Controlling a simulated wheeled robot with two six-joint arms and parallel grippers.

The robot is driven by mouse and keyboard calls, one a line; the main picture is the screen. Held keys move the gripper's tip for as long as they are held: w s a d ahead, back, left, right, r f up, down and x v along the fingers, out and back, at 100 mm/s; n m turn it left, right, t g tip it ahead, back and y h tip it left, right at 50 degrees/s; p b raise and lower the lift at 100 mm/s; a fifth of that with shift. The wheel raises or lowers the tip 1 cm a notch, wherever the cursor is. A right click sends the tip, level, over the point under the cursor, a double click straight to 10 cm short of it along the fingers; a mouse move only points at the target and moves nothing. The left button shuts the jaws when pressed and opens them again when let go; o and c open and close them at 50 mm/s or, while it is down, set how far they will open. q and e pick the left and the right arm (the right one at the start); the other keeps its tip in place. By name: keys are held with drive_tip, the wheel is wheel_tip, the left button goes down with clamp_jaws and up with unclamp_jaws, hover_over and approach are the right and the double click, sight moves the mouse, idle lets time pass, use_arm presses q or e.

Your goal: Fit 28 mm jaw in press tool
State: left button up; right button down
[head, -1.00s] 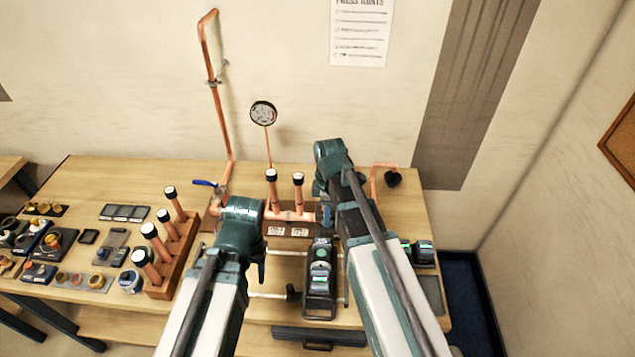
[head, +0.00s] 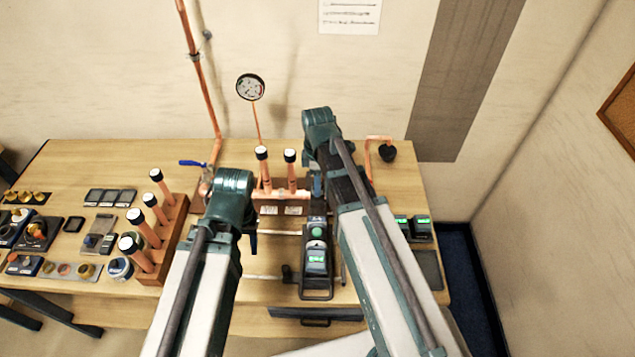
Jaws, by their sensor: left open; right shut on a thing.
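The press tool (head: 317,240), dark with a green button and a lit green screen, lies at the front middle of the bench with its head end toward the back. My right gripper (head: 318,186) is at the tool's head end, partly hidden by its own arm. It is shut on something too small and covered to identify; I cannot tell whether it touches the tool. My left gripper (head: 253,242) is open and points down, left of the press tool. I cannot pick out the 28 mm jaw with certainty.
A wooden rack (head: 172,240) with upright copper tubes stands left. Further left are trays with jaws and fittings (head: 37,232). Copper pipework with two capped stubs (head: 278,192) and a gauge (head: 251,87) stand behind the tool. Boxes with green screens (head: 413,227) are right.

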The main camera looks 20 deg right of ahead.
drive_tip(key=shift+f+b, duration=1.3)
drive_tip(key=shift+f, duration=0.3)
drive_tip(key=shift+f+b, duration=1.8)
drive_tip(key=shift+f, duration=0.05)
unclamp_jaws()
idle(0.6)
drive_tip(key=shift+r, duration=0.1)
wheel_tip(320, 180, up, 8)
drive_tip(key=p, duration=0.8)
idle(0.4)
idle(0.4)
